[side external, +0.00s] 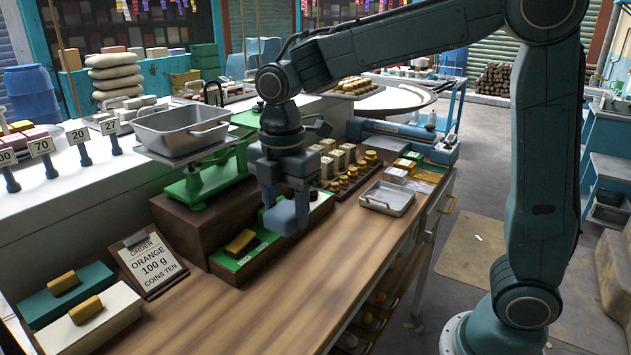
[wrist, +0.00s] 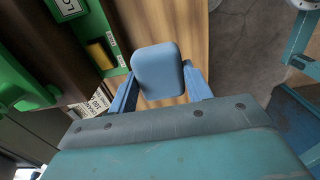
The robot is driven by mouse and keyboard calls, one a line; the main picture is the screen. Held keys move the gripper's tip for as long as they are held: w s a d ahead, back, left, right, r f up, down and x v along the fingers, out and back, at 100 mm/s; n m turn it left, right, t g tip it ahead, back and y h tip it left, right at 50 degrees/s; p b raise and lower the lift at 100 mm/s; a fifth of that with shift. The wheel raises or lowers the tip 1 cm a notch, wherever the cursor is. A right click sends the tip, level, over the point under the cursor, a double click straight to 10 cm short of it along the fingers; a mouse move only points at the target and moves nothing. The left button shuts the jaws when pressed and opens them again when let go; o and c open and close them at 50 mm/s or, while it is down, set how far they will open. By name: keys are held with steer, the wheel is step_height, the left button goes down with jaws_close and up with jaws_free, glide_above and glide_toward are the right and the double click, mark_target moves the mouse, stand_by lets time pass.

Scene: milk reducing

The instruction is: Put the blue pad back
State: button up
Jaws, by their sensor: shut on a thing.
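A light blue rounded pad (wrist: 157,68) sits between the two blue fingers of my gripper (wrist: 160,88) in the wrist view. My gripper (side external: 287,212) is shut on it, held above the wooden counter beside the green-topped rack in the side view. There the pad is hard to tell apart from the fingers. The green-topped rack (side external: 232,262) holds a brass block (side external: 240,242) in front of my gripper. Part of the rack is hidden behind my gripper. An order card (side external: 147,262) reading "ORANGE 100 g COINS TEN" leans left of the rack.
A green scale (side external: 205,182) with a grey pan (side external: 183,130) stands behind left. Several brass weights and pale blocks (side external: 340,160) stand behind right. A small metal tray (side external: 387,198) lies right. The counter front (side external: 255,315) is clear. Two boxes with brass blocks sit front left.

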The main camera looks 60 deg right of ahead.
mark_target(286, 209)
step_height(286, 209, down, 11)
stand_by(0.3)
steer(key=shift+f, duration=0.1)
steer(key=shift+f, duration=2.05)
steer(key=shift+f, duration=0.1)
steer(key=o, duration=1)
step_height(286, 209, up, 12)
steer(key=shift+f, duration=0.25)
steer(key=shift+r, duration=0.4)
